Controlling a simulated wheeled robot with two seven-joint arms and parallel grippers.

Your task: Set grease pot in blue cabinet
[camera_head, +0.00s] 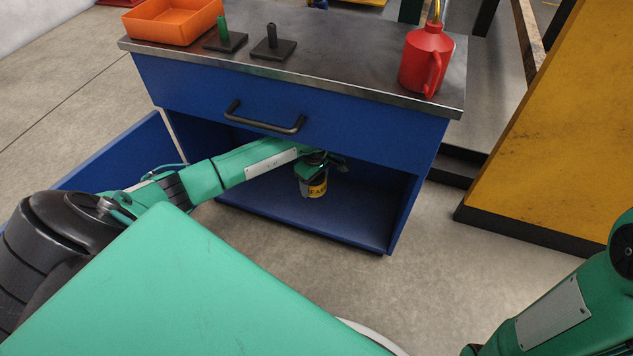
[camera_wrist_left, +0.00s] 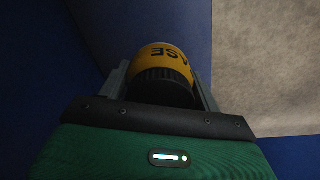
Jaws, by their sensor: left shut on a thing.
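The blue cabinet (camera_head: 386,207) stands ahead of me with its lower compartment open. Its blue door (camera_head: 120,155) is swung out to the left. My left arm reaches into the opening, and my left gripper (camera_head: 318,165) is shut on the grease pot (camera_head: 317,188). The pot has a yellow band with dark letters and a dark lid. In the left wrist view the pot (camera_wrist_left: 163,58) sits between the two fingers of the gripper (camera_wrist_left: 165,85). I cannot tell whether its base touches the cabinet floor. My right gripper is not in view.
The steel cabinet top (camera_head: 340,47) holds an orange bin (camera_head: 175,22), two dark stands with upright pegs (camera_head: 273,45), and a red can (camera_head: 426,62). A drawer with a black handle (camera_head: 265,120) is above the opening. A yellow panel (camera_head: 560,130) stands at the right.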

